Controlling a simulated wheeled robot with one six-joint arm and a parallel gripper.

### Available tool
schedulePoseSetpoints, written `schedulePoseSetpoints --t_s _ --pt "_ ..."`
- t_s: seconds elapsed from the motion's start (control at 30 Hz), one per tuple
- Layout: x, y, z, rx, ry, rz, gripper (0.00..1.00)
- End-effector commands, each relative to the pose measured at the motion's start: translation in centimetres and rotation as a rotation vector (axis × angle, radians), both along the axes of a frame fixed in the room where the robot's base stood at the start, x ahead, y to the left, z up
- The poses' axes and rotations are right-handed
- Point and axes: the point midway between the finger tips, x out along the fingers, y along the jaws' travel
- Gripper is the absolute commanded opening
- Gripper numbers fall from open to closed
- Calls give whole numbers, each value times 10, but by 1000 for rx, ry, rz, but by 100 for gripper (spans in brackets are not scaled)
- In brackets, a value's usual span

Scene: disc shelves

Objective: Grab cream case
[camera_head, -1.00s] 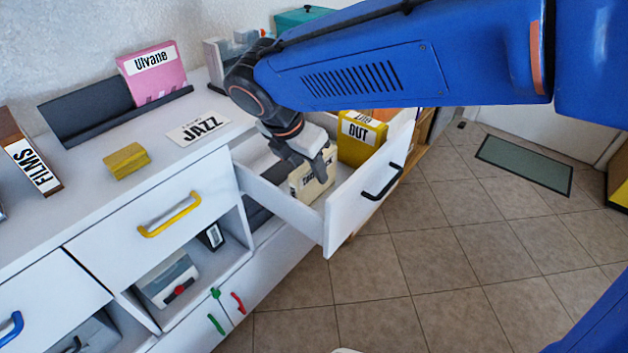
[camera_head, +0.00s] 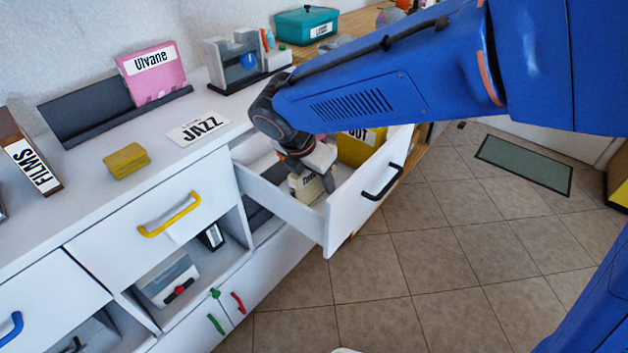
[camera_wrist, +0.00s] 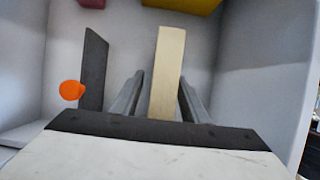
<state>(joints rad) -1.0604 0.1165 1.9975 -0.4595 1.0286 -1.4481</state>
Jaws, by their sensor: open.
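The cream case (camera_head: 307,187) stands upright in the open drawer (camera_head: 337,218), with its label partly hidden by my gripper. My gripper (camera_head: 312,184) reaches down into the drawer over the case. In the wrist view the cream case (camera_wrist: 166,75) shows its narrow edge between the two fingers of my gripper (camera_wrist: 160,98). The fingers are open, one on each side, with a small gap visible. Whether they touch the case cannot be told.
A yellow case (camera_head: 362,148) stands behind in the same drawer. A dark divider (camera_wrist: 93,68) and an orange knob (camera_wrist: 72,90) lie left of the fingers. The drawer front with a black handle (camera_head: 382,181) stands close on the right. A pink case (camera_head: 153,75) is on the top.

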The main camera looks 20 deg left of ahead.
Motion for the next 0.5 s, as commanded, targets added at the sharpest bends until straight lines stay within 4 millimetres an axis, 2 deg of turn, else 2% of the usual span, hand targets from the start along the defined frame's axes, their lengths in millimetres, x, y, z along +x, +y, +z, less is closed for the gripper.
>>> schedulePoseSetpoints --t_s 0.5 --pt "0 0 -4 -1 0 0 41"
